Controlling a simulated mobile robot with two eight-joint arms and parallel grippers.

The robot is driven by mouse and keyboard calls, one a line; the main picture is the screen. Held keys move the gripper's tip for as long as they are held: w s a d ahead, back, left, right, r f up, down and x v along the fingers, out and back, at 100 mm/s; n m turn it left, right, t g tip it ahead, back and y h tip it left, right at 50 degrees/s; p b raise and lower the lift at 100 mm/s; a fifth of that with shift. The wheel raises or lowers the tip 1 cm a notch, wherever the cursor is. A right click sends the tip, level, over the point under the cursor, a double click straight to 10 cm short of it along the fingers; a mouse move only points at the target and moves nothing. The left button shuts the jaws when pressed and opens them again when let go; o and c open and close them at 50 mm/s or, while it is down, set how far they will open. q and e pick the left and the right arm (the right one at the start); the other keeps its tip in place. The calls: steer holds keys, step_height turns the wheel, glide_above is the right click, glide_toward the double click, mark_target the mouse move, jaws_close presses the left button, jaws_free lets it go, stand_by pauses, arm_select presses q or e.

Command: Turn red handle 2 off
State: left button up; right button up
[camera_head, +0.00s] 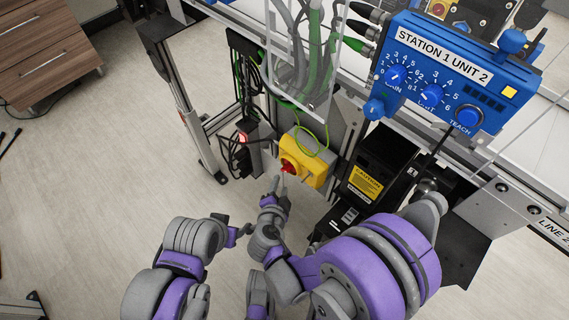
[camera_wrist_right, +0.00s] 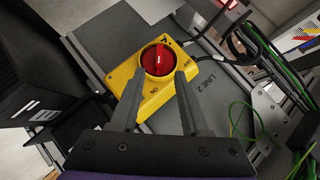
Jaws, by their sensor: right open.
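The red handle (camera_wrist_right: 157,60) is a round red rotary knob on a yellow switch box (camera_wrist_right: 128,75), with the label LINE 2 on the grey plate beside it. In the head view the red handle (camera_head: 288,166) and its yellow box (camera_head: 318,171) sit low on the conveyor frame. My right gripper (camera_wrist_right: 160,75) is open, its two fingers either side of the knob in the wrist view; I cannot tell whether they touch it. In the head view my right gripper (camera_head: 278,184) is just in front of the knob. My left gripper (camera_head: 246,229) is lower left, away from the box.
A blue control unit (camera_head: 440,75) labelled STATION 1 UNIT 2 is at the upper right. A black box with a yellow caution label (camera_head: 365,184) stands right of the switch. Cables (camera_head: 300,50) hang above.

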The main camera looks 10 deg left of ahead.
mark_target(285, 171)
steer(key=b+x, duration=0.3)
steer(key=x, duration=0.6)
steer(key=shift+w+f+b, duration=0.15)
steer(key=shift+w+b, duration=0.05)
steer(key=shift+b, duration=0.15)
steer(key=shift+d, duration=0.1)
jaws_close()
